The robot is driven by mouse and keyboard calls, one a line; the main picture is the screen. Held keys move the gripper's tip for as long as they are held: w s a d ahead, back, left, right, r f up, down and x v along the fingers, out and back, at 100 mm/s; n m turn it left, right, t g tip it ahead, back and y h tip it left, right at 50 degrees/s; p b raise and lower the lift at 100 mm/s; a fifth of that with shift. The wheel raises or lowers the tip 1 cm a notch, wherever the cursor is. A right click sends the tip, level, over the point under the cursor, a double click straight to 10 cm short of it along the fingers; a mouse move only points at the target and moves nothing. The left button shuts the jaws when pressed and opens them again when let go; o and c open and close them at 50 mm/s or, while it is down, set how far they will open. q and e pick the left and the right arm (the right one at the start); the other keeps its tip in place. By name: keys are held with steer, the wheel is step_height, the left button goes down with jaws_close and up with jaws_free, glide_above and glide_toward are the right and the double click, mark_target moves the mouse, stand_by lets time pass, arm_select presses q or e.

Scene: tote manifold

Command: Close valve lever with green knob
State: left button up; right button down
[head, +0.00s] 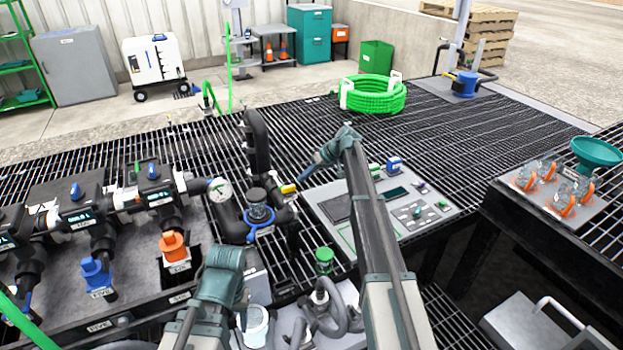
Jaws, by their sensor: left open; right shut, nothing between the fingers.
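Black valves on the manifold at the left carry blue knobs, one on the left valve (75,190) and one on the right valve (152,170). A small green part (137,168) shows beside the right valve; I cannot tell whether it is the lever's green knob. A yellow-ended lever (288,189) sticks out of the black pipework in the middle. My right gripper (310,172) is shut and empty, just above and right of that yellow end, apparently apart from it. My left gripper (224,280) is open, low in front of the manifold; its fingertips are largely hidden.
Blue (96,272) and orange (174,246) couplings stand at front left. A green-lidded jar (324,257) is between my arms. A grey panel (335,208) lies beyond my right arm. The grating behind is mostly clear.

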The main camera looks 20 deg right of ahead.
mark_target(278, 182)
arm_select(q)
steer(key=shift+f, duration=0.5)
arm_select(e)
steer(key=shift+a+f, duration=0.25)
steer(key=shift+a, duration=1.05)
steer(key=shift+a+f, duration=0.2)
steer(key=shift+a, duration=1.1)
